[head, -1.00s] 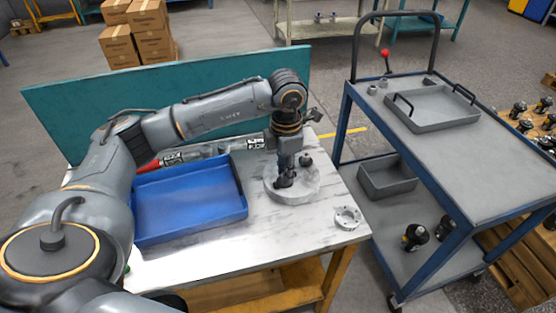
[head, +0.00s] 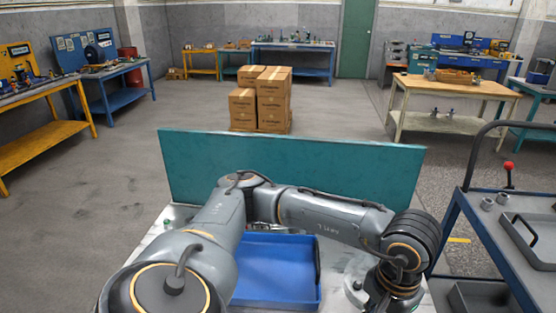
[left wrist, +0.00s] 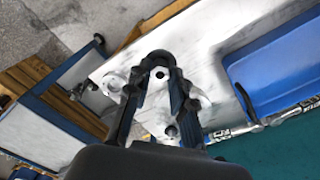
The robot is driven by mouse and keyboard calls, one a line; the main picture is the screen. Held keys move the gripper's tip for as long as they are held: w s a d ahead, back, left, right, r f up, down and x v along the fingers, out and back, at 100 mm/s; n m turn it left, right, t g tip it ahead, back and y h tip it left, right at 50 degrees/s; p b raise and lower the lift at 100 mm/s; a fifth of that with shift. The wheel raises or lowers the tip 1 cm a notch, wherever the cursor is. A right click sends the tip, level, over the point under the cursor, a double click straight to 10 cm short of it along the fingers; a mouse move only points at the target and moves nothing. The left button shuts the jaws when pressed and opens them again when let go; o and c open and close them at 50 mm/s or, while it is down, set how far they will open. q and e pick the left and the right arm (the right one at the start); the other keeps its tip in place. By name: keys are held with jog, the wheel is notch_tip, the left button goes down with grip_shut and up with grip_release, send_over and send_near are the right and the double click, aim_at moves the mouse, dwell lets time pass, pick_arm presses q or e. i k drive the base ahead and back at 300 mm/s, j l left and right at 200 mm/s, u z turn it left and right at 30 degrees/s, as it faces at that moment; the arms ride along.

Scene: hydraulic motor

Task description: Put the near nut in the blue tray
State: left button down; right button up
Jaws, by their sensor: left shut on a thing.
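The blue tray (head: 270,268) lies on the workbench in the head view, partly behind my left arm, and looks empty where it shows. It also shows at the right of the left wrist view (left wrist: 275,72). My left gripper (left wrist: 158,66) is shut on a small part, seemingly the near nut (left wrist: 159,74), whose dark hole shows between the fingertips. It is over the pale round dish (left wrist: 183,118), to one side of the tray. In the head view my wrist hides the gripper and most of the dish (head: 354,290). My right gripper is not in view.
A teal panel (head: 290,170) stands along the bench's far edge. A pale flange (left wrist: 114,82) lies near the bench corner. A blue-framed cart (head: 505,225) stands at the right with a grey tray and small rings on top.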

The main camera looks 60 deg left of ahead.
aim_at(251, 280)
jog(key=i+u, duration=0.2)
jog(key=u, duration=0.25)
jog(key=i+u, duration=0.15)
jog(key=u, duration=1.1)
